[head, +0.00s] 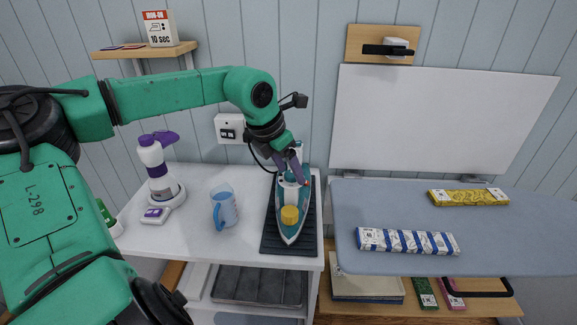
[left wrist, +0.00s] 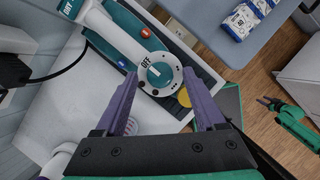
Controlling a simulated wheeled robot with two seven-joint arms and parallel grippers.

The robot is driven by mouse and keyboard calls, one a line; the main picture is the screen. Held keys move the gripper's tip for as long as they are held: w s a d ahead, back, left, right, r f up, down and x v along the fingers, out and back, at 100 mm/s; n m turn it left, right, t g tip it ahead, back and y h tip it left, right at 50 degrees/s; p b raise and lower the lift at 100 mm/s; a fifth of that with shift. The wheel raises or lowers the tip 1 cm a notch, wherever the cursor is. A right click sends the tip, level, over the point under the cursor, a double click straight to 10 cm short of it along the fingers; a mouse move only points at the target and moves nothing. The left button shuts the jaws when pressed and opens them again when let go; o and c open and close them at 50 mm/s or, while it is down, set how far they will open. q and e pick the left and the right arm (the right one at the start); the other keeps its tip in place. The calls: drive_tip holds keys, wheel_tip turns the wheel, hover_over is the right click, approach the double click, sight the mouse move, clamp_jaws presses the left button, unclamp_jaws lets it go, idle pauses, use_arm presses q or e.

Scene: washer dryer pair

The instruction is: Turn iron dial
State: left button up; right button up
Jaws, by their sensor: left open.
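The teal-and-white iron (head: 290,226) lies on a black ribbed mat (head: 270,245) on the white counter, with a yellow round part (head: 290,215) on its near end. Its round dial (left wrist: 159,74) shows in the left wrist view, white with a teal centre, a white pointer mark and "OFF" on its rim. My left gripper (head: 301,178) is above the iron. In the left wrist view its two purple fingers (left wrist: 160,80) are open, one on each side of the dial, with nothing held; contact cannot be told. A green gripper, seemingly my right one (left wrist: 270,104), hangs over the floor, small.
A blue jug (head: 224,208) and a white-and-purple appliance (head: 158,170) stand left of the iron. A wall socket (head: 230,128) is behind. To the right, the blue ironing board (head: 375,205) carries a blue-striped packet (head: 407,242) and a yellow packet (head: 468,197).

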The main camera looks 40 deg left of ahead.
use_arm(q)
clamp_jaws()
drive_tip(key=shift+r+m, duration=0.1)
drive_tip(key=shift+m, duration=0.2)
drive_tip(key=m+h+p, duration=0.1)
drive_tip(key=m+p, duration=0.1)
drive_tip(key=shift+a+r+m, duration=0.1)
drive_tip(key=shift+m, duration=0.2)
drive_tip(key=m+p, duration=0.1)
drive_tip(key=m, duration=0.1)
drive_tip(key=m+g+h+p, duration=0.1)
drive_tip(key=p, duration=0.1)
drive_tip(key=shift+w+a+m+h, duration=0.1)
drive_tip(key=shift+a+m+h, duration=0.1)
drive_tip(key=shift+m+h, duration=0.15)
drive_tip(key=shift+m, duration=0.45)
drive_tip(key=shift+w+a+f+m+g, duration=0.1)
drive_tip(key=shift+f+m+g, duration=0.25)
drive_tip(key=shift+m, duration=0.45)
drive_tip(key=shift+w+r+m+g+h+b, duration=0.15)
drive_tip(key=shift+m+g+h+b, duration=0.3)
drive_tip(key=shift+m, duration=0.65)
